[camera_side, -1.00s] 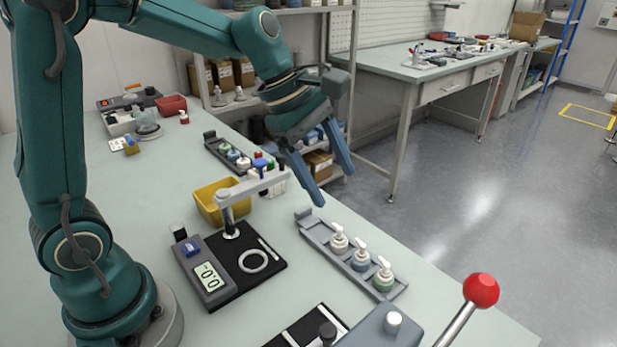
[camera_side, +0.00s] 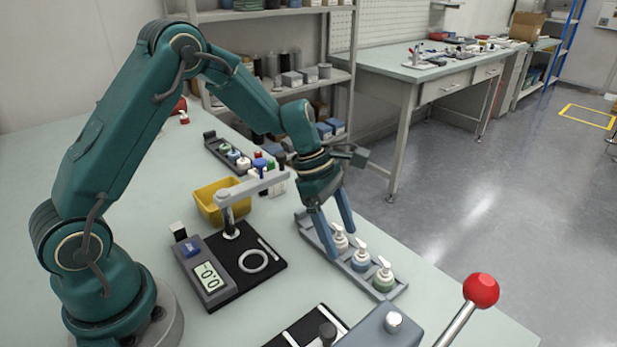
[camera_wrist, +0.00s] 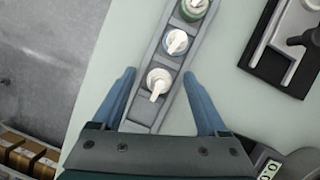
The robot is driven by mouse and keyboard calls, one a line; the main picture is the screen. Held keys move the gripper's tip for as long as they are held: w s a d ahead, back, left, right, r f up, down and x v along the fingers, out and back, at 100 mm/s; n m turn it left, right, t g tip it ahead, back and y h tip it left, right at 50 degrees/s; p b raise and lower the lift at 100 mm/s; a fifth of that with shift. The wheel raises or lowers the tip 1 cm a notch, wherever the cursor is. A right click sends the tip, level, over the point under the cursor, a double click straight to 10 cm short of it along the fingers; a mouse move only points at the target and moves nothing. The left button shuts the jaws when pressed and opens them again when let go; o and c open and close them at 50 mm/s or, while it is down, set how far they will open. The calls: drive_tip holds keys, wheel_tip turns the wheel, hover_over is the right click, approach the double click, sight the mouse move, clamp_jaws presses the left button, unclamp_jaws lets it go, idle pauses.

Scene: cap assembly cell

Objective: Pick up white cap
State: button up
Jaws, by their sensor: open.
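The white cap (camera_side: 340,244), a cream body with a white pump nozzle, sits upright in the grey rack (camera_side: 310,230), at the end of its row. It also shows in the wrist view (camera_wrist: 159,80). A blue cap (camera_side: 361,261) and a green cap (camera_side: 383,280), also with white nozzles, stand beside it. My gripper (camera_side: 343,246) is open above the rack, one finger on each side of the white cap. In the wrist view my gripper (camera_wrist: 159,73) has its fingers outside the rack's edges, apart from the cap. The exact height gap cannot be told.
A fixture with a black plate and white ring (camera_side: 253,261) stands left of the rack. Behind it are a yellow bin (camera_side: 209,203) and a second rack of caps (camera_side: 222,157). A red-knobbed lever (camera_side: 481,290) stands at front right.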

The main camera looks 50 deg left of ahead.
drive_tip(key=c, duration=0.9)
drive_tip(key=shift+c, duration=0.2)
drive_tip(key=shift+r, duration=0.1)
